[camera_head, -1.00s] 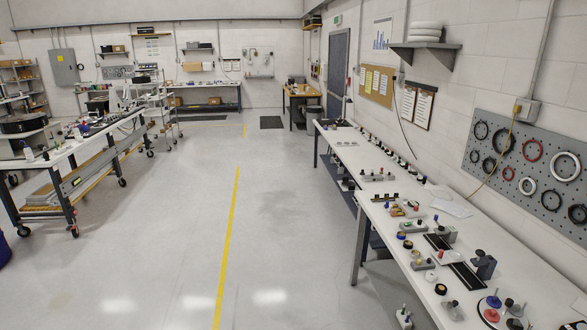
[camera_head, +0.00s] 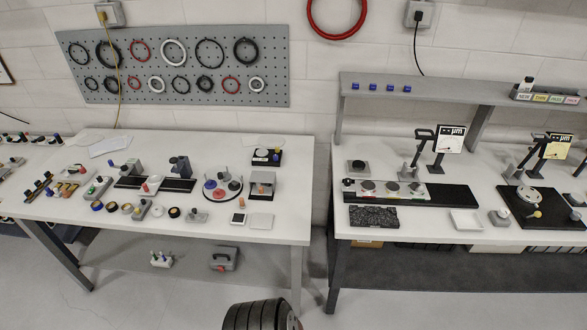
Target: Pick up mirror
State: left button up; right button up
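I cannot tell which object is the mirror; several small parts are too small to make out. On the left bench (camera_head: 140,222), a round turntable (camera_head: 222,190) carries red, blue and black parts. Neither gripper is in view.
A narrow gap separates the benches. A grey shelf (camera_head: 430,90) stands over the right bench, with two gauge stands, one at left (camera_head: 450,140). A pegboard (camera_head: 180,98) with rings hangs on the wall. A black ribbed object (camera_head: 255,315), identity unclear, shows at the bottom edge.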

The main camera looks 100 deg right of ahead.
aim_at(368, 186)
jog(key=z, duration=4.05)
